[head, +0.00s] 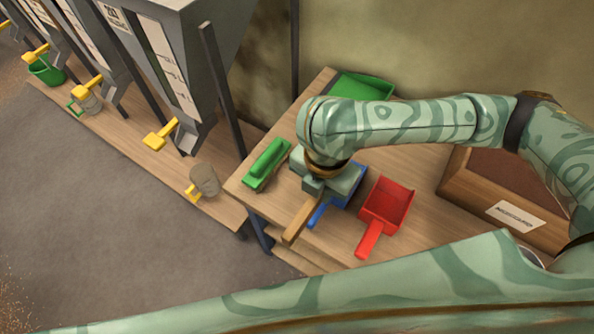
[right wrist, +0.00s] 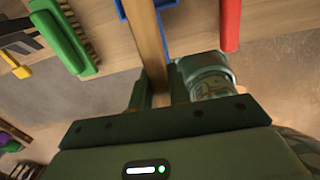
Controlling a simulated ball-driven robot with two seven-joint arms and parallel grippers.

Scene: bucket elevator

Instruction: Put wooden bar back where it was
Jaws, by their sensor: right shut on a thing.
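The wooden bar (head: 298,221) is a long, narrow brown stick. My right gripper (head: 316,189) is shut on it, over the wooden bench (head: 336,258), with one end of the bar pointing toward the bench's near edge in the head view. In the right wrist view the bar (right wrist: 147,42) runs between the two fingers of the right gripper (right wrist: 157,93). I cannot tell whether the bar touches the bench. My left gripper is not in view.
On the bench are a green brush (head: 266,164), a blue scoop (head: 348,198) partly hidden by my gripper, a red scoop (head: 388,203) and a green dustpan (head: 364,88). A labelled wooden box (head: 480,205) is at right. Grey hoppers (head: 172,60) stand at left above buckets.

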